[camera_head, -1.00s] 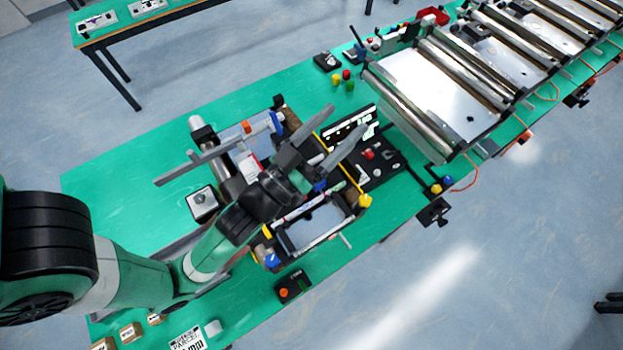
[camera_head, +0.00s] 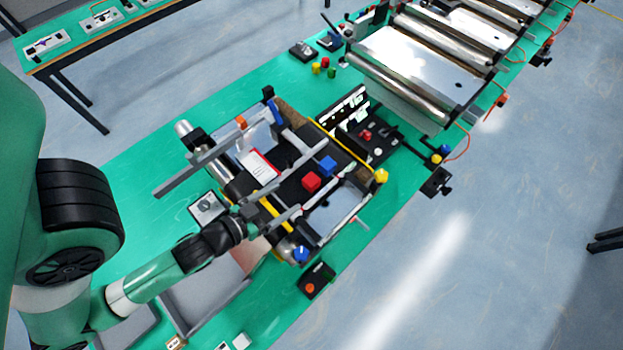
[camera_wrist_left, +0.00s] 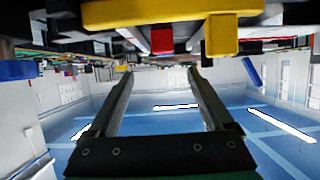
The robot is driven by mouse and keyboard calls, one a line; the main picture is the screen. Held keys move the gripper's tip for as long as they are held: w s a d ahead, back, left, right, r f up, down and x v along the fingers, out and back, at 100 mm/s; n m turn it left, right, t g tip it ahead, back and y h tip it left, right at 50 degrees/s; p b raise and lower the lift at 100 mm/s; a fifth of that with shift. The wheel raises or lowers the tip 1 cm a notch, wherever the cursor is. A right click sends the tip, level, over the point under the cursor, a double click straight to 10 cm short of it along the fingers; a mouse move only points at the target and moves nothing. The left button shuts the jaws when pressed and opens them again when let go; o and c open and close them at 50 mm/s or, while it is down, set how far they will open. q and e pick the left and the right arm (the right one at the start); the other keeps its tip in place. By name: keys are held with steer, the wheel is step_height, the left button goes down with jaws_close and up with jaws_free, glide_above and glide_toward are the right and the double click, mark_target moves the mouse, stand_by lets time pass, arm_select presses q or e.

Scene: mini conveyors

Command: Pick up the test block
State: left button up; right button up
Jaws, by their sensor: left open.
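I cannot tell which thing is the test block. My left gripper (camera_head: 280,205) is over the near-left side of the conveyor, left of and below the red cube in the head view. Its jaws are open, with nothing between them. In the left wrist view the two fingers (camera_wrist_left: 155,78) stand apart, with a red piece (camera_wrist_left: 162,40) and a yellow part (camera_wrist_left: 221,35) beyond them at the top. My right gripper is not in view.
A black panel (camera_head: 385,150) stands right of the mini conveyor. Larger roller conveyors (camera_head: 410,62) run to the upper right. A small control box with an orange button (camera_head: 316,280) lies near the front edge. Green tabletop (camera_head: 140,180) is clear at the left.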

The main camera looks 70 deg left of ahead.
mark_target(310, 181)
arm_select(q)
steer(key=x, duration=0.4)
steer(key=shift+w+a, duration=0.25)
steer(key=shift+w, duration=0.05)
steer(key=x, duration=0.5)
steer(key=shift+s+a+f, duration=0.1)
steer(key=shift+a+f, duration=0.1)
jaws_close()
